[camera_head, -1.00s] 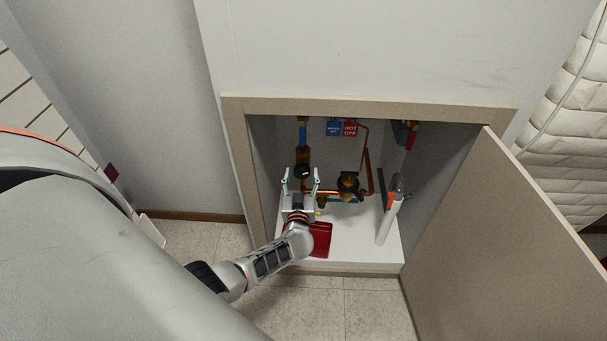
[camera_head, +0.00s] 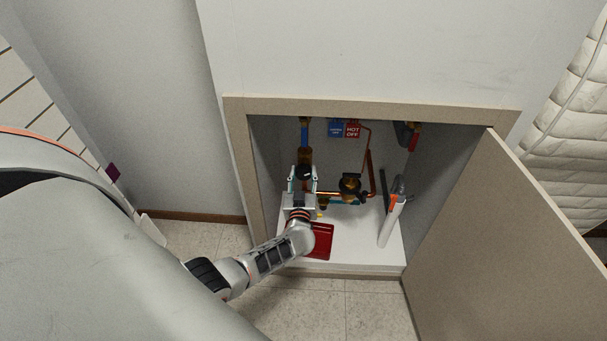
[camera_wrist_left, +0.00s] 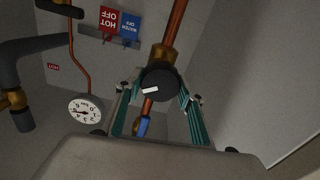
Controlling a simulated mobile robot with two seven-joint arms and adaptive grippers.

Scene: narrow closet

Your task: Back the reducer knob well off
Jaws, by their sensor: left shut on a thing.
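The reducer knob (camera_head: 303,171) is a black round cap with a white mark, on a brass body in the vertical pipe at the left of the open cupboard. In the left wrist view the knob (camera_wrist_left: 160,84) sits between my teal fingers, its white mark facing me and slightly tilted. My left gripper (camera_head: 302,177) reaches in from below and is shut on the knob. The wrist view shows the left gripper (camera_wrist_left: 158,92) with a finger on either side. My right gripper is not in view.
A gauge (camera_wrist_left: 84,108) and a red tag (camera_wrist_left: 109,19) are beside the pipes. A brass fitting (camera_head: 349,187) lies right of my gripper. A red tray (camera_head: 321,241) and a white cylinder (camera_head: 391,222) are on the cupboard floor. The open door (camera_head: 490,240) bounds the right.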

